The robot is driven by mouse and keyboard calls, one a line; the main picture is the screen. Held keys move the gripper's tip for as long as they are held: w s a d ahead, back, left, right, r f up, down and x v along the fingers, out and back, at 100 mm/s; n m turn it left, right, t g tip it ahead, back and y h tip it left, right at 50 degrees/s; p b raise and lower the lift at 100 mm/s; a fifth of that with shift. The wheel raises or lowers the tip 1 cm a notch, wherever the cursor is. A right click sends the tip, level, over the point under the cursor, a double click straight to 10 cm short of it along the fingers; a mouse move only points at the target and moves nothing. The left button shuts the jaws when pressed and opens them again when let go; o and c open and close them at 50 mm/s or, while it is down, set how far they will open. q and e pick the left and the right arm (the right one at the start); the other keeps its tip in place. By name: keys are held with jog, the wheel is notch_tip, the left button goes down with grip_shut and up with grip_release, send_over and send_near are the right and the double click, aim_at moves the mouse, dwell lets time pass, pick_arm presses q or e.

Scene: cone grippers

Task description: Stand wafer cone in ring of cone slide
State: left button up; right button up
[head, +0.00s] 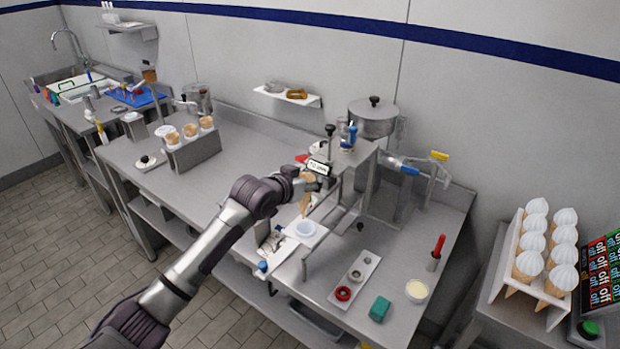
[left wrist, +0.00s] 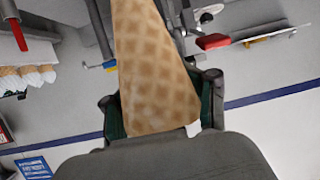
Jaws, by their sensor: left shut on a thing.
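The tan wafer cone (head: 305,204) hangs point down from my left gripper (head: 306,182), which is shut on it. In the left wrist view the cone (left wrist: 155,80) shows large, with a waffle pattern, between the two fingers of the gripper (left wrist: 160,112). The cone slide (head: 318,238) is a pale plate on the counter with a white ring (head: 305,229) on it. In the head view the cone's tip appears just above the ring; I cannot tell the exact gap. My right gripper is not in view.
A steel machine (head: 350,155) with a small display stands right behind the gripper. A white tray (head: 356,279) with round parts, a green block (head: 380,308) and a cream bowl (head: 416,291) lie at the right. A cone holder (head: 190,150) stands on the left counter.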

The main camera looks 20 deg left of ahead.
pick_arm(q)
jog(key=shift+w+d, duration=0.1)
jog(key=shift+w, duration=0.15)
notch_tip(320, 180, down, 4)
jog(key=shift+w+f+b, duration=0.1)
jog(key=shift+f+b, duration=0.05)
jog(key=shift+b, duration=0.75)
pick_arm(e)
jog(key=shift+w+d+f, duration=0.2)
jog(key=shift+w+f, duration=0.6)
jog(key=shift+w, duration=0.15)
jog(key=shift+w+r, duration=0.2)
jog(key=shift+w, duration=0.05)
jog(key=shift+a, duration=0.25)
pick_arm(q)
jog(key=shift+p, duration=0.5)
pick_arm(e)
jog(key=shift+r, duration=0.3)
pick_arm(q)
jog(key=shift+f, duration=0.15)
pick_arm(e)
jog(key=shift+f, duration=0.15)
pick_arm(q)
jog(key=shift+f+b, duration=0.6)
jog(key=shift+f, duration=0.3)
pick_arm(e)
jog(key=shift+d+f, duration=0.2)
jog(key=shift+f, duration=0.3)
